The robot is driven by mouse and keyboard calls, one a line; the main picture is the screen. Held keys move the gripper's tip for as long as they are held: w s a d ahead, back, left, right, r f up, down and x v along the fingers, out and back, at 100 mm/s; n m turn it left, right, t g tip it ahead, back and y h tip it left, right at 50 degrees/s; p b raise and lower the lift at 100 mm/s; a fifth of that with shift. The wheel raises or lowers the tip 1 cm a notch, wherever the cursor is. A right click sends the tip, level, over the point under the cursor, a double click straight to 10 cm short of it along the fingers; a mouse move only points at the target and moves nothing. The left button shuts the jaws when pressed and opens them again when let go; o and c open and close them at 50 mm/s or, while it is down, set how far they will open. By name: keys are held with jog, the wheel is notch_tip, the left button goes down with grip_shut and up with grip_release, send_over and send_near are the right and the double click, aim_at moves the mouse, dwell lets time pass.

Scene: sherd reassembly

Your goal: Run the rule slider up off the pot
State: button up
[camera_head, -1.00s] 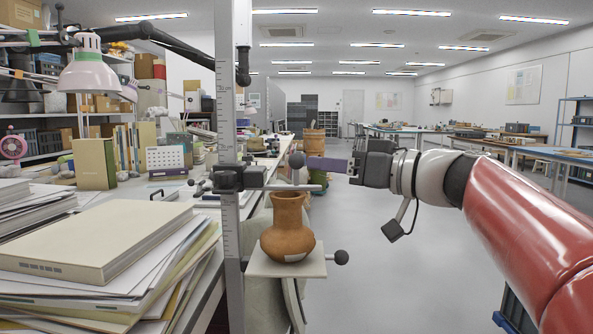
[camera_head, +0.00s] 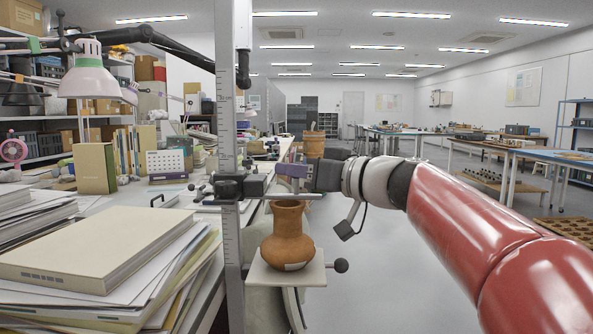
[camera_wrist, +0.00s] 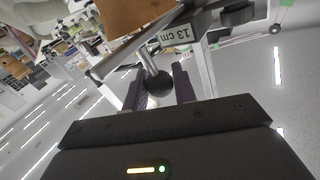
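The rule (camera_head: 228,120) stands upright left of the pot. Its dark slider (camera_head: 230,187) sits at the height of the pot's rim, with an arm reaching right over the mouth. The brown pot (camera_head: 287,245) stands upright below; whether the arm touches its rim I cannot tell. In the wrist view, a dark ball knob (camera_wrist: 159,82) on a silver stem rises from the slider arm. The purple fingers of my gripper (camera_wrist: 160,86) close in on both sides of this knob and appear to touch it. In the head view, my gripper (camera_head: 292,171) hides the knob.
The pot stands on a small pale platform (camera_head: 258,272) with its own dark side knob (camera_head: 341,265). Stacked papers and a large book (camera_head: 95,245) lie at left. A lamp (camera_head: 88,75) hangs over the bench. Above the slider, the rule is free up to a black bracket (camera_head: 243,70).

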grip_shut()
jog(key=shift+r, duration=0.1)
notch_tip(320, 180, up, 16)
jog(key=p, duration=0.7)
jog(key=shift+r, duration=0.2)
jog(key=o, duration=0.5)
grip_release()
jog(key=shift+f, duration=0.1)
jog(key=b+v, duration=0.1)
jog(key=v, duration=0.7)
jog(key=shift+b, duration=0.4)
jog(key=shift+a, duration=0.1)
